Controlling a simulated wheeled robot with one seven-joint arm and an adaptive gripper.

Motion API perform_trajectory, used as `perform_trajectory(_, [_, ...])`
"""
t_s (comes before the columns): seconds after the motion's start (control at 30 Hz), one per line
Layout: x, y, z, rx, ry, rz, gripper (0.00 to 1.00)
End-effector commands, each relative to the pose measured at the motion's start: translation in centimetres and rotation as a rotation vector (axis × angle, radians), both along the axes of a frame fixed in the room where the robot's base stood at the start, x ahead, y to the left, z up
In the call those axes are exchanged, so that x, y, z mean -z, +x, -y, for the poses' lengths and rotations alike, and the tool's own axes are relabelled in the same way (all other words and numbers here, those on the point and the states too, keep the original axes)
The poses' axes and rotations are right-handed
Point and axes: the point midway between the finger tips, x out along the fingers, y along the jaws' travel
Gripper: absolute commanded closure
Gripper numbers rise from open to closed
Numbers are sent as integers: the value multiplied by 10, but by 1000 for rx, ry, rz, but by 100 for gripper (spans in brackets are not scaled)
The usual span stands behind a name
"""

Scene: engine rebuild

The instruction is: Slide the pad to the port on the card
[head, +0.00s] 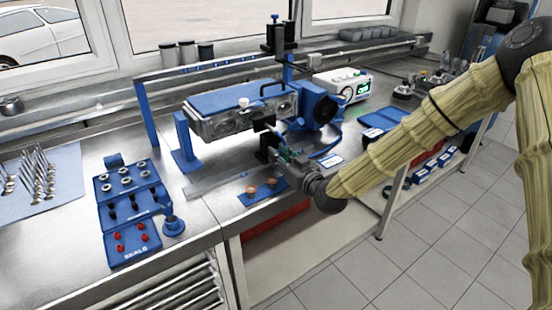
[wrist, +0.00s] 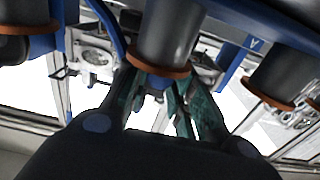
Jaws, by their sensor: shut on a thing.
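My gripper (head: 277,150) is at the near side of the engine part (head: 225,122) on the blue stand. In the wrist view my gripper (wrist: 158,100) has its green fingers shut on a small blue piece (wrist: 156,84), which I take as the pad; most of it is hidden. A dark cylinder with an orange-brown rim (wrist: 165,40) overlaps the fingertips; I cannot tell whether it touches the pad. A blue strip marked "A" (wrist: 253,43) shows behind and may be the card. I cannot make out the exact port.
Similar rimmed cylinders flank the fingers, left (wrist: 25,20) and right (wrist: 280,70). Two copper-coloured pieces lie on a blue mat (head: 247,201) below my gripper. A box with a green display (head: 345,85) stands behind. A blue parts tray (head: 130,240) is at left.

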Motion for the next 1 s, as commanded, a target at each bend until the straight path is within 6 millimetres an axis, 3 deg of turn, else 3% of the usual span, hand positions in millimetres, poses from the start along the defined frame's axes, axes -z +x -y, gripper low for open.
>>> perform_trajectory(0.17, [0,0,0,1,-1,-1,100])
perform_trajectory(0.2, [0,0,0,1,-1,-1,70])
perform_trajectory(0.3, [0,0,0,1,-1,-1,53])
perform_trajectory(0.7, [0,-4,2,1,0,0,53])
perform_trajectory(1.0, [0,-41,28,1,1,-2,53])
